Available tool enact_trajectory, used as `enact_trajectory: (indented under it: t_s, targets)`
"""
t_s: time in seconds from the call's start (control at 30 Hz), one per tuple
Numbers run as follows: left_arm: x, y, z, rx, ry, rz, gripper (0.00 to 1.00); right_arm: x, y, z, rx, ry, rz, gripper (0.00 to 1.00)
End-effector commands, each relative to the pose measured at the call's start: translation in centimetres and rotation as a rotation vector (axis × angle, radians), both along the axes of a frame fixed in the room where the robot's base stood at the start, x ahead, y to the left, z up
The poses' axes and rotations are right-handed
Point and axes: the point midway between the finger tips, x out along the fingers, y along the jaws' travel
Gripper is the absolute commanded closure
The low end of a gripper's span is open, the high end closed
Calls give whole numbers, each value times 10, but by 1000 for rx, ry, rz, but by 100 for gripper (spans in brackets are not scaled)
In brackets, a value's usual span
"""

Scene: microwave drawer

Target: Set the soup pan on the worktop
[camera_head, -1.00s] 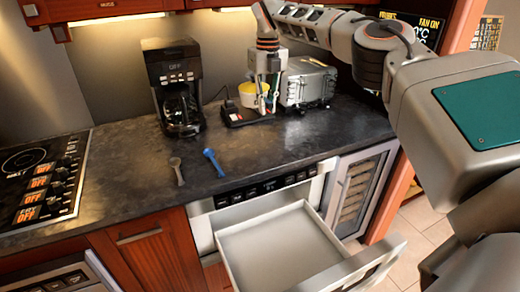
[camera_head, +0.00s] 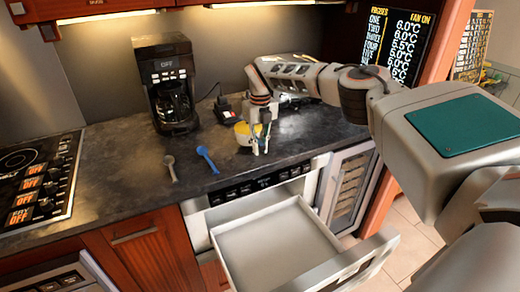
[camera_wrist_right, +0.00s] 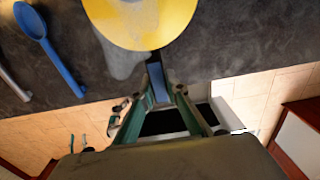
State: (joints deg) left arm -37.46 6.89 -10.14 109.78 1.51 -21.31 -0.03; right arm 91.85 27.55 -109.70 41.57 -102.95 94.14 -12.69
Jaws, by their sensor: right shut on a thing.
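The soup pan (camera_head: 242,134) is a small pan with a yellow inside, just above or on the dark worktop (camera_head: 120,185) near its front edge. I cannot tell whether it touches the surface. My right gripper (camera_head: 257,149) points down at its right side. In the right wrist view the yellow round of the pan (camera_wrist_right: 140,18) shows at the top, and the right gripper's fingers (camera_wrist_right: 158,85) are closed around its handle. The fingers partly hide the handle. My left gripper is not in view.
An open, empty drawer (camera_head: 275,245) juts out below the worktop. A blue spoon (camera_head: 207,159) and a grey spoon (camera_head: 170,167) lie left of the pan. A coffee maker (camera_head: 167,80) stands behind, a cooktop (camera_head: 40,175) far left. My arm covers the back right.

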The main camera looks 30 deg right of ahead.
Motion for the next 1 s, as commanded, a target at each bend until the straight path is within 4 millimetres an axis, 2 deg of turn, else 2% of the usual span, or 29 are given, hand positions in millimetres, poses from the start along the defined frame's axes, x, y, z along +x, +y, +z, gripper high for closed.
enact_trajectory:
  t_s: [0.1,0.47,0.5,0.53,0.87,1.0]
  targets:
    - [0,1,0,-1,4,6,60,0,0,-13,0,-1,0,100]
    - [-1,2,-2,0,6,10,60,0,0,-17,1,-1,0,100]
    - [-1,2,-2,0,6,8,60,0,0,-17,0,0,0,76]
    - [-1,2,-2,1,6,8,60,0,0,-17,0,0,0,69]
    - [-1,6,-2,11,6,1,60,0,0,-16,0,-1,1,69]
    - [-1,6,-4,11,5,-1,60,1,0,-8,1,-3,1,69]
